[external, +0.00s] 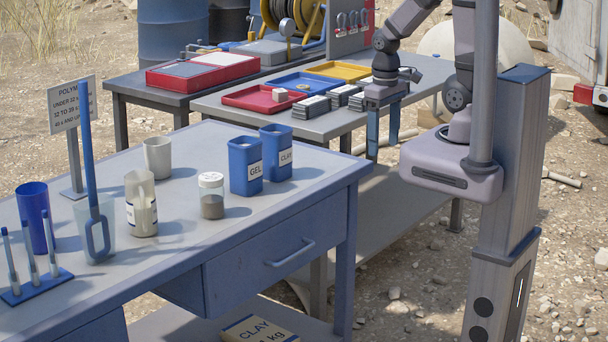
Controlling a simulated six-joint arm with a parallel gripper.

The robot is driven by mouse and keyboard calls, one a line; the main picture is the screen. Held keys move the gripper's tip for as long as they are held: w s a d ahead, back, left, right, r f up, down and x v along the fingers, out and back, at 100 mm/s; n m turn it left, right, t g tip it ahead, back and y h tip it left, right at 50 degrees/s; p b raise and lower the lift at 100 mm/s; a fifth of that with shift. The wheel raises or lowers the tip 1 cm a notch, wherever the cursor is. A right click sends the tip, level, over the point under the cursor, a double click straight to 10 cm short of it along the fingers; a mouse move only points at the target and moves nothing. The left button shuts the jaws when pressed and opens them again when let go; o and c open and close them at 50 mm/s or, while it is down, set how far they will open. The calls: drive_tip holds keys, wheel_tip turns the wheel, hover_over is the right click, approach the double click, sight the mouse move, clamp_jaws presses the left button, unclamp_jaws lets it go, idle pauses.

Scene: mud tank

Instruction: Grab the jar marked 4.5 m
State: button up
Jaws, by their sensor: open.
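A small clear jar (211,197) with a white lid stands upright on the blue-grey table, with grey-brown matter in its lower part. No 4.5 m marking can be read on it, so I cannot tell whether it is the named jar. No other lidded jar of this kind is clear in view. My gripper (384,148) hangs with its blue fingers pointing down, to the right of the blue table's far right corner. It is open, with nothing seen between the fingers, and well apart from the jar.
A beige cup (157,158), a beige pitcher (140,207), a clear beaker with a blue paddle (97,228) and a blue cup (36,218) stand left. Trays (262,99) lie on the table behind.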

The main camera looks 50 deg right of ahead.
drive_tip(key=w+a+r+n+t+y+p, duration=0.35)
drive_tip(key=w+a+t, duration=0.25)
drive_tip(key=w+a, duration=1.1)
drive_tip(key=m+t+b, duration=0.1)
drive_tip(key=m+t, duration=0.1)
drive_tip(key=t, duration=0.3)
hover_over(221, 184)
drive_tip(key=w+d, duration=0.6)
drive_tip(key=d, duration=0.1)
drive_tip(key=a+f+t, duration=0.1)
drive_tip(key=s+a+f+t+b, duration=0.1)
drive_tip(key=a, duration=0.1)
drive_tip(key=s+a+f+h+b, duration=0.1)
drive_tip(key=shift+s+a+f+m+t, duration=0.2)
drive_tip(key=shift+a+m+t, duration=0.1)
drive_tip(key=shift+t, duration=0.1)
drive_tip(key=s+f+t+b, duration=0.1)
drive_tip(key=s, duration=0.1)
drive_tip(key=s+a+f+t+h+b, duration=0.1)
drive_tip(key=s+f, duration=0.1)
drive_tip(key=s, duration=0.1)
drive_tip(key=s+a+f+t+h+b, duration=0.1)
drive_tip(key=s+t+b, duration=0.1)
drive_tip(key=shift+s+a+f+m, duration=0.1)
drive_tip(key=shift+s+f+m, duration=0.1)
drive_tip(key=shift+f+m, duration=0.15)
drive_tip(key=shift+s+f, duration=0.2)
drive_tip(key=shift+s, duration=0.05)
drive_tip(key=shift+r, duration=0.1)
